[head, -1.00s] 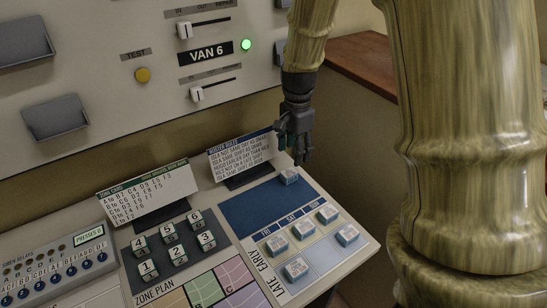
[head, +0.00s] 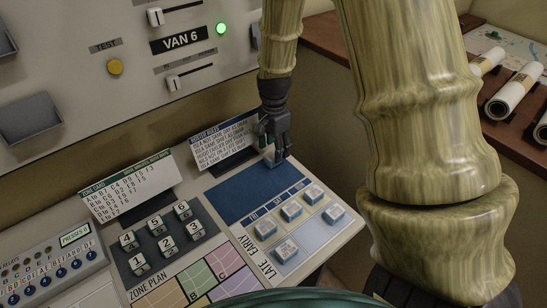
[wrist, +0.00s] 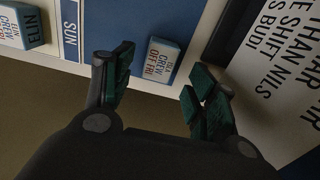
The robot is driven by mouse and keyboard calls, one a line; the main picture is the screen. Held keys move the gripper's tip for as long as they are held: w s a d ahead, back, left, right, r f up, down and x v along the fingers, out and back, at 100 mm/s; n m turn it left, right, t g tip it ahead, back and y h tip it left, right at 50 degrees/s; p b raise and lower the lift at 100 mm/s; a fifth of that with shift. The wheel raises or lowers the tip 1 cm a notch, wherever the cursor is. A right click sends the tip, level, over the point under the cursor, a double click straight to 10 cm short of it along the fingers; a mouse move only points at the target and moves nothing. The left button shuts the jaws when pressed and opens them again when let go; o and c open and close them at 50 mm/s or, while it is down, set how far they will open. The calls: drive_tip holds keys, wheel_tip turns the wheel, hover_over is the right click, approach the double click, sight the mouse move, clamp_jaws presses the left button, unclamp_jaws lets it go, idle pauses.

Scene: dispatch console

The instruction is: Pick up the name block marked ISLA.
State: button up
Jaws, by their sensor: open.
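A small name block with a white top and blue sides (wrist: 160,61) lies on the dark blue panel near its edge. Its red and dark print seems to read ISLA, CREW, OFF FRI, though the name is small. My gripper (wrist: 158,82) is open, with its green-padded fingers on either side of the block's near end. The fingers do not visibly grip it. In the head view my gripper (head: 272,148) points down over the panel's far right corner and partly hides the block (head: 271,159).
Several other name blocks (head: 291,211) sit in the FRI, SAT, SUN roster grid. The roster rules card (head: 222,150) stands close left of my gripper; in the wrist view the card (wrist: 275,75) is at right. The console's right edge is close by.

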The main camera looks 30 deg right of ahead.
sight(273, 159)
drive_tip(key=shift+f+p, duration=0.4)
drive_tip(key=shift+f, duration=1.45)
drive_tip(key=shift+s, duration=0.1)
drive_tip(key=c, duration=1)
